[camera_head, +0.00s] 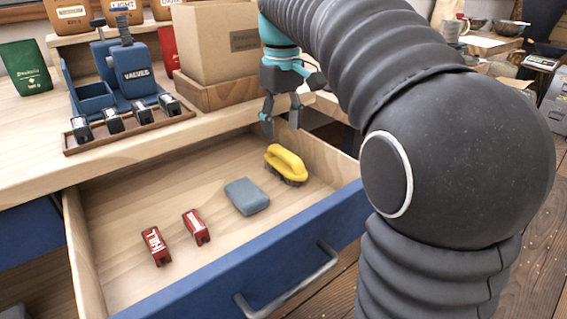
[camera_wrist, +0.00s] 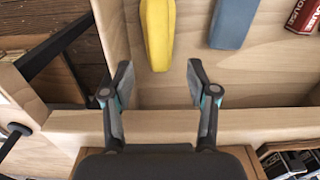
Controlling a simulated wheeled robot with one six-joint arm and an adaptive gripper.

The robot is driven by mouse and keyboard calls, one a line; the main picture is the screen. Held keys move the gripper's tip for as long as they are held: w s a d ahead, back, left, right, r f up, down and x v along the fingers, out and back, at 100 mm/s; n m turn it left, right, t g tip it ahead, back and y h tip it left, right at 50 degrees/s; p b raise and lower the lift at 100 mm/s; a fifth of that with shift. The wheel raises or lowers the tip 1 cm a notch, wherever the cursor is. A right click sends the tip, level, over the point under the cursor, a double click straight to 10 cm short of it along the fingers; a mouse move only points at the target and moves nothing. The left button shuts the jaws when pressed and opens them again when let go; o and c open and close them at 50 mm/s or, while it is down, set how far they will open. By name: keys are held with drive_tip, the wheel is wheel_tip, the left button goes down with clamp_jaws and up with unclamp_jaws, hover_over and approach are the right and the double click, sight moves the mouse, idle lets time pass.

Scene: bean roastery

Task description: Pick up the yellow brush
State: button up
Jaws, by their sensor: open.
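The yellow brush (camera_head: 286,161) with dark bristles lies in the open drawer, toward its right back corner. In the wrist view the brush (camera_wrist: 158,34) shows its yellow handle at the top, ahead of the fingers and a little right of the left finger. My gripper (camera_head: 283,113) is at the drawer's back right corner, above and behind the brush and apart from it. The wrist view shows my gripper (camera_wrist: 160,85) with its fingers spread wide and nothing between them. The brush's far end is cut off in the wrist view.
The drawer (camera_head: 130,200) also holds a blue-grey block (camera_head: 246,196) beside the brush and two red boxes (camera_head: 196,227) further left. A blue valve stand (camera_head: 131,65) and a tray with several dark pieces are left.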

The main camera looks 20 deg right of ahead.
sight(282, 161)
wheel_tip(282, 161, down, 10)
drive_tip(key=shift+r+b, duration=0.1)
drive_tip(key=shift+b, duration=0.65)
drive_tip(key=c, duration=1)
